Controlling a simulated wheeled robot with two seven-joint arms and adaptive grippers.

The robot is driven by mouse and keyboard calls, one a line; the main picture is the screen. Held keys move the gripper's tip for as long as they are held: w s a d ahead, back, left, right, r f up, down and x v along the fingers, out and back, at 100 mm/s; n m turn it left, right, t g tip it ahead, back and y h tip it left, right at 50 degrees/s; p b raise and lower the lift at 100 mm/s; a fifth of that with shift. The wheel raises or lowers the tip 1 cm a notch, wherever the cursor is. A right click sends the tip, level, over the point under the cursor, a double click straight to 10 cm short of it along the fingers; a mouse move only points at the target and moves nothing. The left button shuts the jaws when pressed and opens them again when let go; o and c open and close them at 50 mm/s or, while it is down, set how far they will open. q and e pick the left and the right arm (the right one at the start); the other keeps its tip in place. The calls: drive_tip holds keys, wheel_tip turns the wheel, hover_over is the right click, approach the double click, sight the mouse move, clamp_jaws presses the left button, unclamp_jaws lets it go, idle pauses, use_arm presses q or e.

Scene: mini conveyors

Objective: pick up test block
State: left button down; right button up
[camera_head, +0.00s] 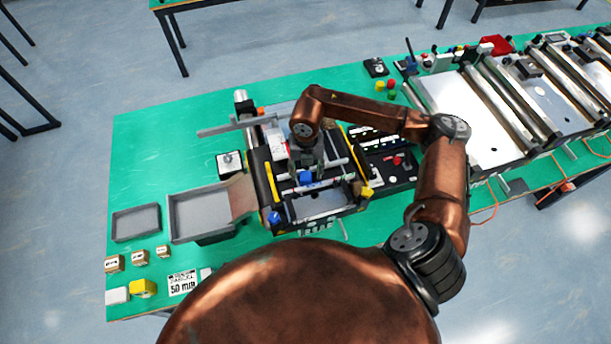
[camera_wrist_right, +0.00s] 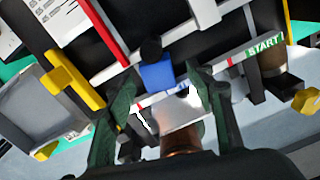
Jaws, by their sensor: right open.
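No object in view is clearly marked as the test block. A small blue block (camera_head: 305,178) sits on the mini conveyor (camera_head: 320,205), below my right gripper (camera_head: 306,163). In the right wrist view the same blue block (camera_wrist_right: 157,76) shows between and just beyond the two dark green fingertips of my right gripper (camera_wrist_right: 160,84). The fingers are apart, with nothing held; whether they touch the block I cannot tell. A black round part lies against the blue block's far side. My left gripper is not in view.
A grey tray (camera_head: 185,232) and a smaller tray (camera_head: 136,235) lie left of the conveyor. Small wooden blocks (camera_head: 114,263) and a yellow block (camera_head: 142,288) stand at the table's near left.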

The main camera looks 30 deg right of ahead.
drive_tip(key=shift+a+f, duration=0.1)
drive_tip(key=shift+f, duration=1.3)
drive_tip(key=shift+c, duration=0.3)
drive_tip(key=c, duration=1.2)
drive_tip(key=shift+r, duration=0.15)
